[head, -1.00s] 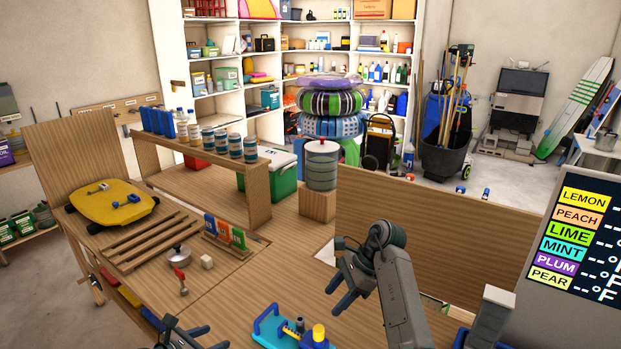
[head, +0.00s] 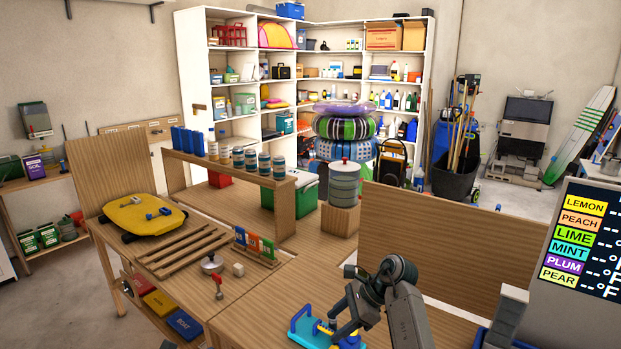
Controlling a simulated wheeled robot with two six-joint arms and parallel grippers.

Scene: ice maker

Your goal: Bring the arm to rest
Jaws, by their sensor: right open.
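My right arm comes in from the bottom right of the head view, its grey link slanting up to a dark wrist joint. My right gripper (head: 338,319) hangs from that wrist with its fingers apart, pointing down and to the left. No object shows between the fingers. In the picture it overlaps a blue and yellow tool (head: 312,328) on the wooden worktop; I cannot tell whether they touch. My left gripper is out of view.
A wooden panel (head: 435,240) stands behind my right arm. A lidded tiered container (head: 344,187) sits on a wooden block. A flavour sign (head: 577,245) and grey block stack (head: 507,318) are at right. Worktop (head: 265,300) left of my gripper is mostly bare.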

